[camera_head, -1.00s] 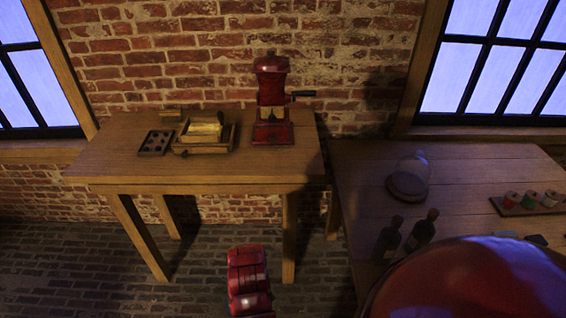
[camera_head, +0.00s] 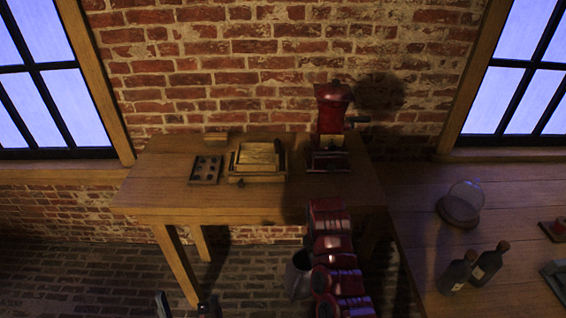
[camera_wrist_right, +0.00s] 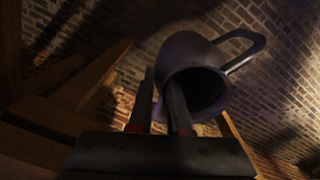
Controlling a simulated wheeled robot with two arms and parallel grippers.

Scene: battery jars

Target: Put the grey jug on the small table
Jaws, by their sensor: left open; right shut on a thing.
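The grey jug (camera_head: 298,275) hangs below the front edge of the small wooden table (camera_head: 150,192), beside my red right arm. In the right wrist view the jug (camera_wrist_right: 188,50) is tilted, with its dark mouth towards the camera and its handle to the upper right. My right gripper (camera_wrist_right: 160,85) is shut on the jug's wall, one finger at the mouth and the other outside. In the head view its fingers are not clear. My left gripper (camera_head: 186,305) is open and empty at the bottom edge, only its tips showing.
On the small table are a dark tray with holes (camera_head: 205,169), a wooden box (camera_head: 258,178) and a red grinder (camera_head: 332,110). Its left and front parts are bare. A larger table (camera_head: 420,215) at right holds two bottles (camera_head: 470,270) and a glass dome (camera_head: 465,200).

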